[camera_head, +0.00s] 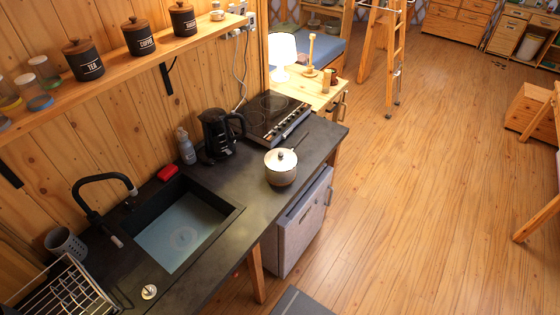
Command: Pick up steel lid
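A dark, thin handle points from the pot toward the back right. A small round metallic piece (149,292) with a knob lies on the counter in front of the sink; I cannot tell exactly what it is. My gripper is not in view.
A black kettle (217,133) and a soap bottle (186,146) stand left of the pot. The cooktop (275,115) is behind it. The sink (180,222) and black faucet (98,190) lie at left. A shelf (125,68) with jars overhangs the counter. Open wooden floor (400,200) lies right.

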